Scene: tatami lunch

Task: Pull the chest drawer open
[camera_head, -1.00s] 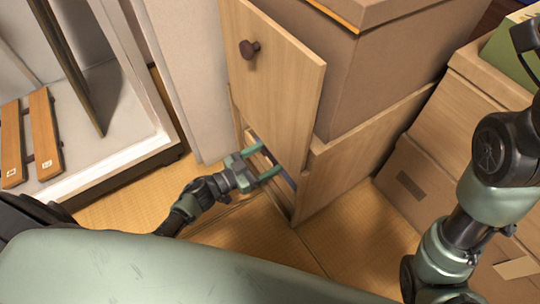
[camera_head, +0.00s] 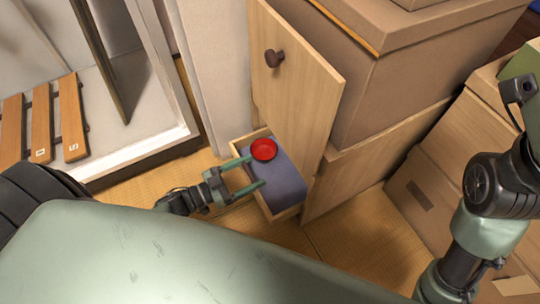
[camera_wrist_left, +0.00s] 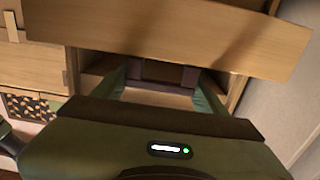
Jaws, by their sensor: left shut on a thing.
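The chest drawer (camera_head: 248,138) is a light wooden drawer low in the chest. It stands pulled out, below a tall wooden front panel (camera_head: 310,100) with a dark round knob (camera_head: 274,58). A red bowl (camera_head: 263,149) and a blue-grey thing (camera_head: 284,183) show in the drawer. My left gripper (camera_head: 256,171) is at the drawer's front with its two green fingers set apart, shut on the drawer. The exact grip is hard to see. In the left wrist view the fingers reach under a wooden panel (camera_wrist_left: 180,30) toward a dark part (camera_wrist_left: 162,73).
Cardboard boxes (camera_head: 400,60) are stacked on and beside the chest at right. A white cabinet (camera_head: 130,150) with wooden slats (camera_head: 72,115) stands at left. My right arm is at the right edge. Tatami floor (camera_head: 345,240) is clear in front of the chest.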

